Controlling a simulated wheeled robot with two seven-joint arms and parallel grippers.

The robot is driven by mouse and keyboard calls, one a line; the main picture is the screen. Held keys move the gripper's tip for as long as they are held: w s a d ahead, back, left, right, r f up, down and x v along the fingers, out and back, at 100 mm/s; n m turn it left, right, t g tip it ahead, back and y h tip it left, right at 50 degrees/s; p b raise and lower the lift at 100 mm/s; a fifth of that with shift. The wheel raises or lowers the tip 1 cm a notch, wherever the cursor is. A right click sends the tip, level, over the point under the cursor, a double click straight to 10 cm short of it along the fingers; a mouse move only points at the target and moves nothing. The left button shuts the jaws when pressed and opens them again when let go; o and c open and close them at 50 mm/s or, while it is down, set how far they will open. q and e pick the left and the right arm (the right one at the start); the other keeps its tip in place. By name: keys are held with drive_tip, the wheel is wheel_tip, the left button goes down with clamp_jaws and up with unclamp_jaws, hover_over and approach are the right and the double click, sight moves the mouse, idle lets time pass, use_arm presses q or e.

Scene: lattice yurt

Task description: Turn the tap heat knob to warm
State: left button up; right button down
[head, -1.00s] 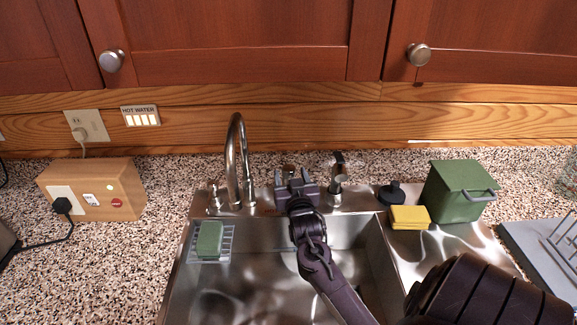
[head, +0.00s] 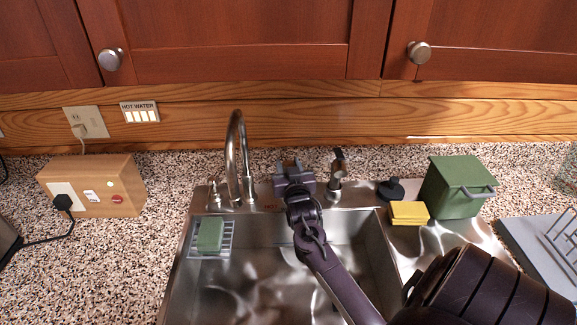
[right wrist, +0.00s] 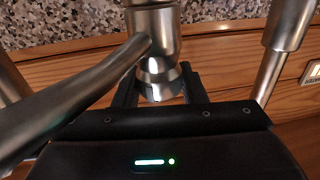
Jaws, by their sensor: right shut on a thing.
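My right gripper (head: 293,168) reaches over the sink to the back deck, between the tall curved spout (head: 233,160) and a dark-topped fitting (head: 337,175). In the right wrist view its two dark fingers (right wrist: 160,90) are shut around the round metal end of the tap heat knob (right wrist: 158,70). A long metal lever runs from the knob toward the lower left of that view. In the head view my gripper hides most of the knob, so its setting cannot be read there. My left gripper is not in view.
A lit "HOT WATER" panel (head: 140,112) is on the wall. A green sponge (head: 210,234) lies on a rack at the sink's left. A yellow sponge (head: 409,213), a dark stopper (head: 391,190) and a green bin (head: 457,187) stand right of the basin (head: 260,265).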

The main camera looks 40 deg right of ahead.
drive_tip(key=shift+f+m+h, duration=0.1)
drive_tip(key=shift+m+h, duration=0.2)
drive_tip(key=shift+h, duration=0.1)
drive_tip(key=m+g+h+b, duration=0.1)
drive_tip(key=m+g+h, duration=0.1)
drive_tip(key=shift+w+a+g+h, duration=0.1)
drive_tip(key=shift+g+h, duration=0.2)
drive_tip(key=shift+g, duration=0.1)
drive_tip(key=shift+m+g+h+b, duration=1.05)
drive_tip(key=shift+m+g+h, duration=0.25)
drive_tip(key=shift+m+g, duration=0.3)
drive_tip(key=shift+g, duration=0.4)
drive_tip(key=c, duration=0.9)
unclamp_jaws()
